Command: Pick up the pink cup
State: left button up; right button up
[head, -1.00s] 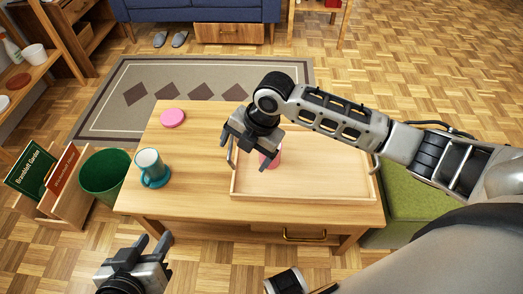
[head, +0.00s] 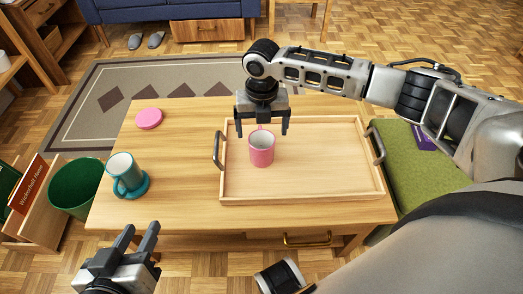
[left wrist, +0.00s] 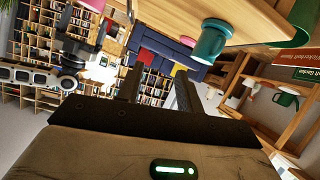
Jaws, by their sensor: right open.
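The pink cup (head: 261,152) stands upright inside the wooden tray (head: 330,190), near its left side, with its handle toward the back. My right gripper (head: 262,131) points down over the cup's far rim, its two fingers spread wide to the left and right and holding nothing. Whether the fingers touch the cup cannot be told. My left gripper (head: 139,234) is open and empty in front of the table's left front edge; its fingers also show in the left wrist view (left wrist: 155,88).
A pink coaster (head: 149,119) lies farther back. A green bin (head: 75,188) stands left of the table, a green bench (head: 425,170) right.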

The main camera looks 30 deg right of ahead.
aim_at(262, 139)
jog(key=f, duration=0.1)
jog(key=f+b, duration=0.1)
jog(key=f, duration=0.1)
jog(key=f+b, duration=0.1)
jog(key=shift+w+d+f, duration=0.1)
jog(key=shift+w+f, duration=0.2)
jog(key=shift+f, duration=0.05)
jog(key=shift+f+b, duration=0.3)
jog(key=shift+f, duration=0.15)
jog(key=shift+r, duration=0.1)
jog(key=c, duration=1.1)
pick_arm(q)
jog(key=shift+d+r+t+h, duration=0.4)
jog(key=shift+r+t, duration=0.2)
jog(key=shift+r, duration=0.15)
pick_arm(e)
jog(key=shift+c, duration=0.6)
jog(key=shift+r, duration=0.15)
